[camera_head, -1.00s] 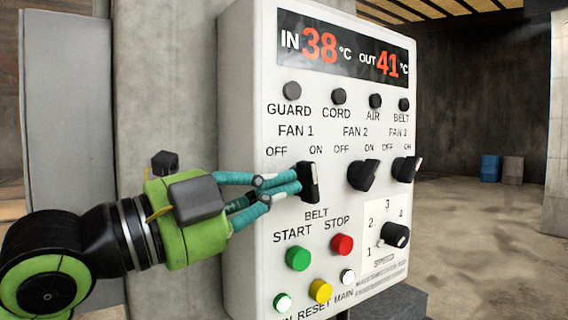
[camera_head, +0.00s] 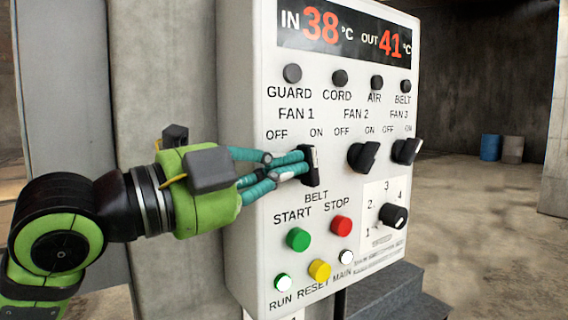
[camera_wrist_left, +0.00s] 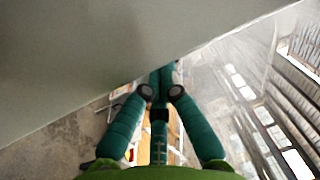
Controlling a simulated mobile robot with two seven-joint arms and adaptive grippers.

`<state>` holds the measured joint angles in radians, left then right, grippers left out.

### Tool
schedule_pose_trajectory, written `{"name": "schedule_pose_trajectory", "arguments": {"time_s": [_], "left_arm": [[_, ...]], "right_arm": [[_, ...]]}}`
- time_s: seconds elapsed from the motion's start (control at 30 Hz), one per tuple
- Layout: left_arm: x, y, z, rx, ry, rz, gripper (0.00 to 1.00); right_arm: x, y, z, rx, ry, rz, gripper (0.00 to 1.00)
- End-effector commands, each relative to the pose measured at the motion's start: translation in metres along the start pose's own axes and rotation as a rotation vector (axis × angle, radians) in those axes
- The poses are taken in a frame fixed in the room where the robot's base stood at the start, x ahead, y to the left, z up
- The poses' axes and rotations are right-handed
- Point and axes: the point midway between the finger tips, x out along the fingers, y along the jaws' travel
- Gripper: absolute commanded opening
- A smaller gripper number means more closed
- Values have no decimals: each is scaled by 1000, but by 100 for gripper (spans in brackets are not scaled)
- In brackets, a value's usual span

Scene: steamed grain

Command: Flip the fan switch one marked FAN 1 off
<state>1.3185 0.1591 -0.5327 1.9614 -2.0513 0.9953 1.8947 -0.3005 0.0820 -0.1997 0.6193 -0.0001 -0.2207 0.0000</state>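The FAN 1 switch (camera_head: 311,165) is a black knob on the white control panel, under the FAN 1 label between OFF and ON. Its handle stands close to upright. My left gripper (camera_head: 301,164) has its teal fingers drawn together, with their tips at the knob's left side, seemingly touching it. In the left wrist view the fingers (camera_wrist_left: 161,80) also converge at their tips; the knob cannot be made out there. My right gripper is not in view.
The FAN 2 knob (camera_head: 363,156) and FAN 3 knob (camera_head: 406,150) lean right. Below are a green START button (camera_head: 298,239), a red STOP button (camera_head: 341,225) and a speed dial (camera_head: 394,216). A concrete pillar (camera_head: 165,70) stands left of the panel.

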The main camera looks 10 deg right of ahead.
Motion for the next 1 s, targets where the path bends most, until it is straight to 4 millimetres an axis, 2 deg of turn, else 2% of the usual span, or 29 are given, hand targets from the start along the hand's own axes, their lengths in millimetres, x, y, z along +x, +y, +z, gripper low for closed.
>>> {"name": "schedule_pose_trajectory", "arguments": {"time_s": [0.77, 1.0], "left_arm": [[2, -8, 0, 2, 0, 160, 0], [3, -13, 0, 3, -1, 255, 0]], "right_arm": [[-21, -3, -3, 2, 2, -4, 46], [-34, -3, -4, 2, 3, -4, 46]]}}
